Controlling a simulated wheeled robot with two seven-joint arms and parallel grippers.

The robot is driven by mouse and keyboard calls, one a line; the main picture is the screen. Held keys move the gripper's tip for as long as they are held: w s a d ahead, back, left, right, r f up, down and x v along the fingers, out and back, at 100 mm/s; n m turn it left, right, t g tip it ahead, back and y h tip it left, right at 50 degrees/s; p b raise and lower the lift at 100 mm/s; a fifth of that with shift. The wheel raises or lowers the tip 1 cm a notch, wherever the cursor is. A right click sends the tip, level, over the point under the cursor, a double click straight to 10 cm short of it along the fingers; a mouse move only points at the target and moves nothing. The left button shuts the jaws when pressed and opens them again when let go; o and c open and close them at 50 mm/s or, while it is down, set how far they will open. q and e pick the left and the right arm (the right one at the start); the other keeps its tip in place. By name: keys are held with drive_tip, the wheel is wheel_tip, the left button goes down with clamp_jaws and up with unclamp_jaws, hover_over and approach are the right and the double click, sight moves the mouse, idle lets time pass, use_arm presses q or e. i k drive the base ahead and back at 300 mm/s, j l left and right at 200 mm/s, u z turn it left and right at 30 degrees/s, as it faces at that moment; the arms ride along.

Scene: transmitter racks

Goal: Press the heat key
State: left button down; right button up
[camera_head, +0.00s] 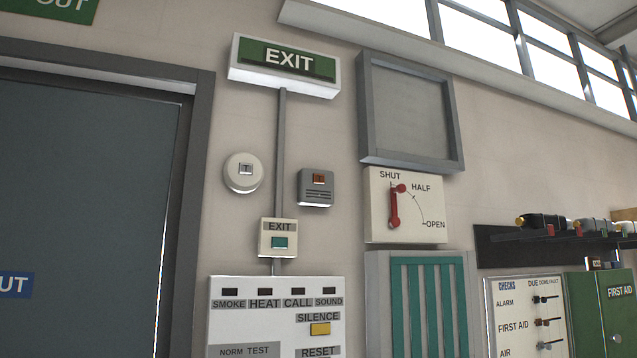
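A white wall panel (225,333) stands at the bottom centre, cut off by the lower picture edge. Along its top is a row of small dark windows with the labels SMOKE, HEAT, CALL and SOUND. The HEAT label (265,304) is second from the left, with a small dark window (265,291) above it. A yellow key (320,329) sits under the word SILENCE. The words NORM, TEST and RESET show at the bottom edge; what lies below them is out of view. Neither of my grippers is in view.
Above the panel are a small EXIT box with a green key (279,243), a round white device (243,172) and a grey box (315,187). A grey door (85,215) is left; a shelf (495,245) and green first aid box (603,312) are right.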

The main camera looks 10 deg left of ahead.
sight(317, 178)
drive_tip(key=i+l+u, duration=0.1)
drive_tip(key=l, duration=0.2)
drive_tip(key=i+l+u, duration=0.1)
drive_tip(key=l, duration=0.2)
drive_tip(key=i+l+u, duration=0.25)
drive_tip(key=l, duration=0.4)
